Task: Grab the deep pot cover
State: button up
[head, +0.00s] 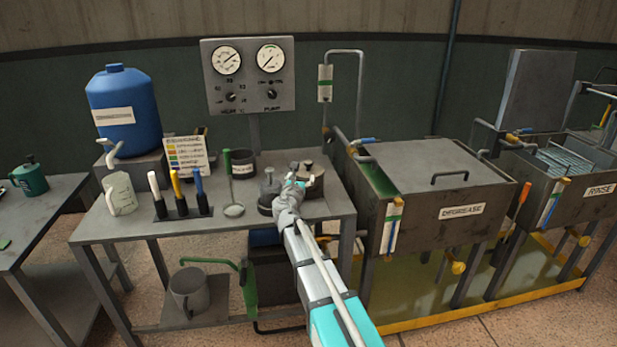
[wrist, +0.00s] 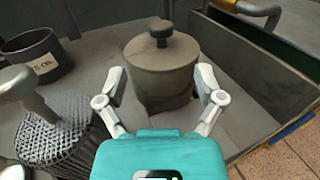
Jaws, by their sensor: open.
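The deep pot cover (wrist: 158,54) is a dark brown-grey round lid with a black knob (wrist: 161,30). It sits on a round pot in the wrist view, upright on the grey bench. In the head view the cover (head: 314,172) is at the bench's right end, partly behind my gripper (head: 292,184). In the wrist view my gripper (wrist: 160,84) is open, with one finger to each side of the pot's near side. Nothing is held. I cannot tell whether either finger touches the pot.
The degrease tank (head: 428,180) stands right of the bench. A tool holder (head: 182,213) and white jug (head: 119,195) occupy the bench's left.

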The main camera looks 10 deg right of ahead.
aim_at(307, 166)
jog(key=shift+x, duration=2.65)
jog(key=shift+x, duration=2.6)
jog(key=shift+f, duration=0.1)
grip_shut()
